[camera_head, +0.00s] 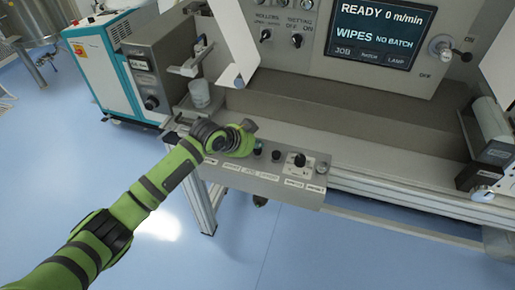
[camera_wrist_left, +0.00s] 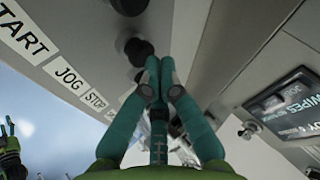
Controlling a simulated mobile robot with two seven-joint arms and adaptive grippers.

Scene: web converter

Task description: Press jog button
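The control panel (camera_head: 250,178) is a grey box on the machine's front with black buttons and white labels. In the left wrist view a JOG label (camera_wrist_left: 68,75) lies between START and STOP labels, and a black button (camera_wrist_left: 138,48) stands above the fingertips. My left gripper (camera_head: 248,138) is over the panel's left part and hides some controls. Its teal fingers (camera_wrist_left: 160,60) are together, with nothing between them, tips close to the black button; I cannot tell whether they touch it. My right gripper (camera_wrist_left: 6,122) shows small at the left wrist view's edge, fingers apart.
Another black button (camera_head: 276,155) and a rotary knob (camera_head: 299,160) are right of my left gripper. The screen (camera_head: 374,35) reads READY 0 m/min. A grey cup (camera_head: 199,93) stands behind the arm. Blue floor is clear in front.

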